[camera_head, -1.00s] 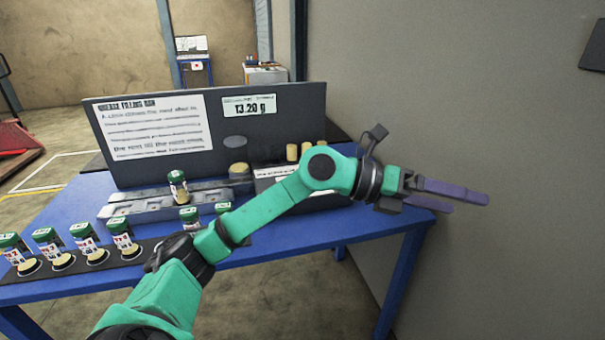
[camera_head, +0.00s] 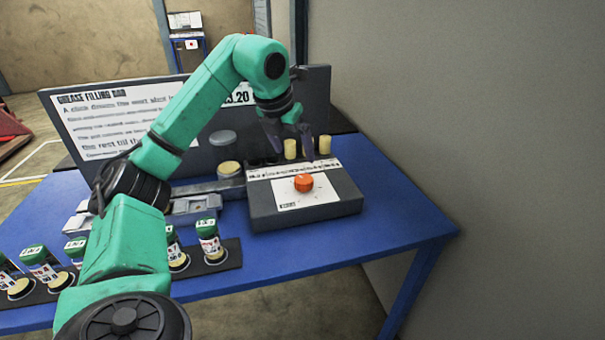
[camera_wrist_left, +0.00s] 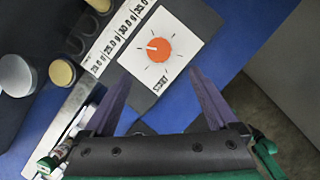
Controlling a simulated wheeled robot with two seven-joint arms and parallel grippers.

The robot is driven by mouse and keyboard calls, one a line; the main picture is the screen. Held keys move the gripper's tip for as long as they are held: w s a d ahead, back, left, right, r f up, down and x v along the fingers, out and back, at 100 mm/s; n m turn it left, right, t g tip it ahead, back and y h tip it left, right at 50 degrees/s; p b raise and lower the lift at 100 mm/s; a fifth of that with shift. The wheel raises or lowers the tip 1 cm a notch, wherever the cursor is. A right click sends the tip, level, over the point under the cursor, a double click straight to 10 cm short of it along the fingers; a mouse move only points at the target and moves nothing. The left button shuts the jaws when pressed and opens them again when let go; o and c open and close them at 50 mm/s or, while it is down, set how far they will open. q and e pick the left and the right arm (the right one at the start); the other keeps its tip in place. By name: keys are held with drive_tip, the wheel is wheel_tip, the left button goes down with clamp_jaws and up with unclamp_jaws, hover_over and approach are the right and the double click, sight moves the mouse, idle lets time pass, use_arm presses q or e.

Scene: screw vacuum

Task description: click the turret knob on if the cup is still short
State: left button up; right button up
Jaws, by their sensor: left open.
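The orange turret knob (camera_head: 304,183) sits on a white dial plate on top of a dark grey box. It also shows in the left wrist view (camera_wrist_left: 157,48), with a pale pointer mark and tick lines around it. My left gripper (camera_head: 290,150) is open and empty, pointing down above the back of the box, apart from the knob. Its purple fingers (camera_wrist_left: 160,105) show in the wrist view below the dial. A round yellow-topped thing (camera_head: 229,169) stands left of the box; I cannot tell if it is the cup. My arm partly covers the readout (camera_head: 240,98), leaving "3.20" visible.
The box stands on a blue table (camera_head: 400,215), whose right side is clear. A dark sign panel (camera_head: 318,90) stands behind. Two yellow cylinders (camera_head: 290,148) (camera_head: 325,144) stand behind the box. Several green-capped jars (camera_head: 208,238) line the front left rack. A grey wall is at right.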

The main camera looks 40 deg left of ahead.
use_arm(q)
approach(303, 179)
wheel_tip(303, 179, down, 2)
drive_tip(key=x, duration=0.6)
drive_tip(key=shift+w+a+b, duration=0.1)
drive_tip(key=shift+w+b, duration=0.25)
drive_tip(key=shift+w, duration=0.1)
drive_tip(key=shift+f, duration=0.15)
drive_tip(key=shift+w+f, duration=0.1)
drive_tip(key=shift+f, duration=0.05)
use_arm(e)
drive_tip(key=shift+s+a+f, duration=0.1)
drive_tip(key=shift+a+f, duration=0.05)
drive_tip(key=shift+f, duration=0.35)
use_arm(q)
drive_tip(key=c, duration=1.4)
drive_tip(key=shift+o, duration=0.2)
use_arm(e)
drive_tip(key=shift+s+d, duration=0.25)
drive_tip(key=shift+d, duration=0.05)
drive_tip(key=shift+r, duration=0.2)
